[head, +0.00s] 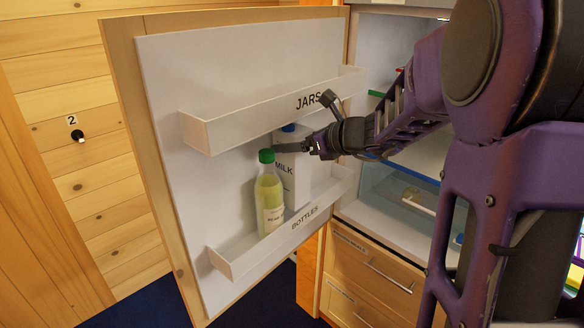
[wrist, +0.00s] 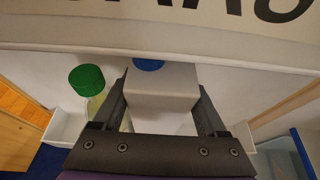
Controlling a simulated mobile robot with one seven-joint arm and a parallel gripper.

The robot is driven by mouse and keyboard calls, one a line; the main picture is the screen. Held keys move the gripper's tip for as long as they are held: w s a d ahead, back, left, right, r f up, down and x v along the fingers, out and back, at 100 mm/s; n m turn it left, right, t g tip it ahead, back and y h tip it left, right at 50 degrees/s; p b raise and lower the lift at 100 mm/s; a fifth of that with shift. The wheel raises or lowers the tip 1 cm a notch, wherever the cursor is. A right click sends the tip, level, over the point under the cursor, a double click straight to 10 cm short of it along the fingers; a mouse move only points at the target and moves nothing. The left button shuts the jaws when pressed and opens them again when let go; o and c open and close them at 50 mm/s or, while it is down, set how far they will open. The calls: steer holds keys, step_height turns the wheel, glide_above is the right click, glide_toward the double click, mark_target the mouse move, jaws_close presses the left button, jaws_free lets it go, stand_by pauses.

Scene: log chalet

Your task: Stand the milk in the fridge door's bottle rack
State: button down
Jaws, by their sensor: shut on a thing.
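The milk (head: 295,178) is a white carton with a blue cap, upright at the fridge door's bottle rack (head: 232,262), behind the rack's front wall. Whether its base touches the rack floor is hidden. My gripper (head: 308,146) is shut on the upper part of the carton. In the wrist view the carton top (wrist: 163,84) lies between the two fingers of my gripper (wrist: 162,112). A green-capped bottle of yellow-green liquid (head: 269,200) stands in the rack just left of the milk.
The empty jar rack (head: 240,125) sits above the bottle rack on the open fridge door (head: 240,70). The fridge interior (head: 395,205) and drawers (head: 365,280) are to the right. The bottle rack has free room left of the green-capped bottle.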

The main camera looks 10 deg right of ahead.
mark_target(294, 163)
steer(key=shift+f+b, duration=2)
steer(key=shift+f, duration=0.55)
steer(key=shift+f, duration=0.1)
jaws_free()
steer(key=shift+f, duration=0.15)
steer(key=shift+s+d+r, duration=0.15)
steer(key=shift+d+r, duration=0.05)
steer(key=shift+r, duration=0.1)
steer(key=p+v, duration=0.1)
steer(key=v, duration=1)
steer(key=shift+s+d, duration=0.2)
steer(key=shift+s, duration=0.05)
steer(key=shift+a, duration=0.1)
